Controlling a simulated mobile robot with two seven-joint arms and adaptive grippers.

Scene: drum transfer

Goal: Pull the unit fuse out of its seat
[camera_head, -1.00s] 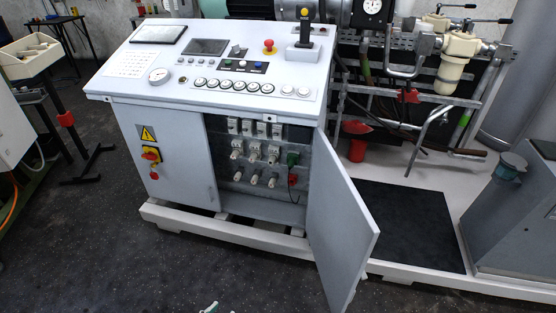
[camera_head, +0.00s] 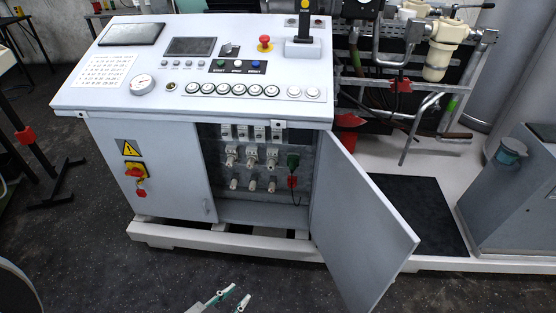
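The open cabinet of the control desk (camera_head: 160,165) shows rows of white fuse-like parts. A middle row (camera_head: 252,155) and a lower row (camera_head: 252,185) stick out from the grey back panel. I cannot tell which one is the unit fuse. A green part (camera_head: 293,161) with a dark cable and a red part (camera_head: 292,182) sit at the right of these rows. My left gripper (camera_head: 232,299) shows at the bottom edge, its two green-tipped fingers apart with nothing seen between them. It is well short of the cabinet. My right gripper is out of view.
The cabinet door (camera_head: 360,235) stands open toward me on the right. A white base frame (camera_head: 220,243) runs along the floor below the cabinet. A red and yellow switch (camera_head: 135,170) is on the left front. The dark floor (camera_head: 100,255) before the desk is clear.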

